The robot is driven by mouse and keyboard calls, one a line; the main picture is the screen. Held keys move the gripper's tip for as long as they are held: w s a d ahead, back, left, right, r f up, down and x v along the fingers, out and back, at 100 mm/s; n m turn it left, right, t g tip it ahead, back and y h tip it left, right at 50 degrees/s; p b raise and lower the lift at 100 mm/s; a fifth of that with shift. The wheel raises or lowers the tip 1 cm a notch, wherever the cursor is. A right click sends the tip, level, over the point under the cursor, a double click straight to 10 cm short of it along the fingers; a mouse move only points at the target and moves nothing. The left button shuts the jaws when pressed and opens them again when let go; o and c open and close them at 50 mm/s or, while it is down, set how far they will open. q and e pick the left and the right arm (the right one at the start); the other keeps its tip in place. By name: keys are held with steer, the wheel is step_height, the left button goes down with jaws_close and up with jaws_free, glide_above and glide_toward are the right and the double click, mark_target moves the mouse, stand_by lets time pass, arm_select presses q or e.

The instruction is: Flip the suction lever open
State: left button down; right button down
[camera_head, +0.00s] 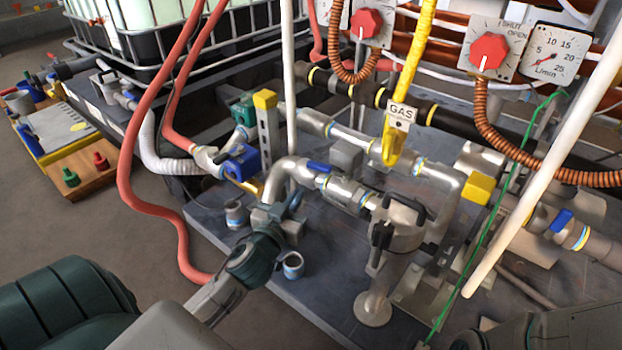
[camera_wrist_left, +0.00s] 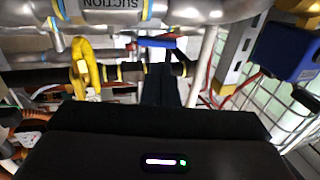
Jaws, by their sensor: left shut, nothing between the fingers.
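The suction lever (camera_head: 318,166) is a small blue handle on top of a silver pipe (camera_head: 345,190) in the middle of the head view. In the left wrist view the blue lever (camera_wrist_left: 157,42) shows just past my fingertips, near a pipe marked SUCTION (camera_wrist_left: 112,4). It lies roughly along the pipe. My left gripper (camera_head: 290,203) reaches in from the lower left, beside and below the pipe elbow. Its dark fingers (camera_wrist_left: 162,85) are together and empty in the wrist view. Whether they touch the lever I cannot tell.
A silver strainer-like fitting (camera_head: 398,222) stands right of the lever. A yellow GAS hose (camera_head: 408,90) and a white pole (camera_head: 550,150) hang nearby. A blue valve box (camera_head: 240,162) is to the left. Red-knob panels (camera_head: 489,50) are behind.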

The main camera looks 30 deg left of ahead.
mark_target(313, 168)
arm_select(q)
steer(key=w+b, duration=0.1)
steer(key=w, duration=0.1)
steer(key=w+a+b, duration=0.1)
steer(key=w, duration=0.2)
steer(key=w+b, duration=0.1)
steer(key=w, duration=0.2)
steer(key=shift+w+a, duration=0.1)
steer(key=shift+a, duration=0.15)
steer(key=p, duration=0.2)
steer(key=w+a+m+h+p, duration=0.1)
steer(key=p, duration=0.1)
steer(key=shift+w+r, duration=0.2)
steer(key=shift+r, duration=0.15)
steer(key=shift+w+h+p, duration=0.15)
steer(key=shift+h+p, duration=0.15)
steer(key=shift+p, duration=0.3)
steer(key=shift+w+a+f, duration=0.15)
steer(key=shift+w+f, duration=0.05)
steer(key=shift+f, duration=0.1)
steer(key=shift+p, duration=0.35)
